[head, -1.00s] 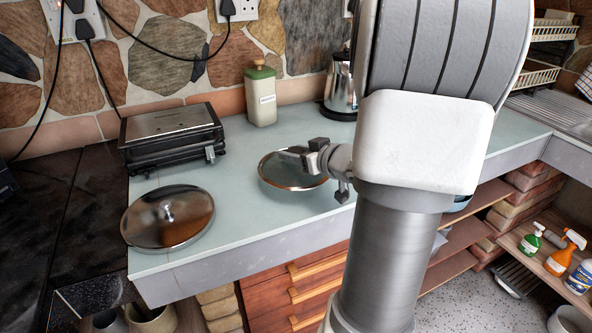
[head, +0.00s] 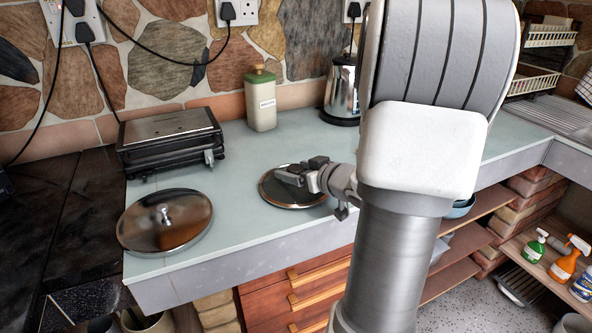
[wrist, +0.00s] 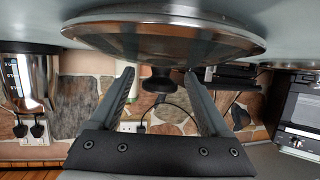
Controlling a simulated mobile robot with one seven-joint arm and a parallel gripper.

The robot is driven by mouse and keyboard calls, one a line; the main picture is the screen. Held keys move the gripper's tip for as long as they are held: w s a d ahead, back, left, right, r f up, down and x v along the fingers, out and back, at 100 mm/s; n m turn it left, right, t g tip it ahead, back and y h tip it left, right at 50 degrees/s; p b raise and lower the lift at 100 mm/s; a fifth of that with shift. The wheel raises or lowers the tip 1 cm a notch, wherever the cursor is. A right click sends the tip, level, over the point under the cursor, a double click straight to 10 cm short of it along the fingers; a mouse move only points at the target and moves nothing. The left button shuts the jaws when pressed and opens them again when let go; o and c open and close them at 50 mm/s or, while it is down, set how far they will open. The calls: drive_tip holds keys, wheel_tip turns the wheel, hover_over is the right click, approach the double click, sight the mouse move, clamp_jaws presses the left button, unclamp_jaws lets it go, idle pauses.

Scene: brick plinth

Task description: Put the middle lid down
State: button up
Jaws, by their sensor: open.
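My gripper (head: 294,172) is just above the lid. In the wrist view its two fingers (wrist: 158,82) are open on either side of the knob, with gaps between. My arm hides the counter to the right.
A shiny lid (head: 165,222) lies at the counter's front left. Behind stand a black-and-steel grill (head: 170,140), a cream canister with a green top (head: 262,105) and a steel kettle (head: 340,92). The counter (head: 235,185) is clear between the lids.

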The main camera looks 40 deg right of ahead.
drive_tip(key=shift+r, duration=0.3)
drive_tip(key=p+v, duration=0.4)
drive_tip(key=v, duration=0.7)
drive_tip(key=shift+s+a, duration=0.1)
drive_tip(key=shift+s, duration=0.4)
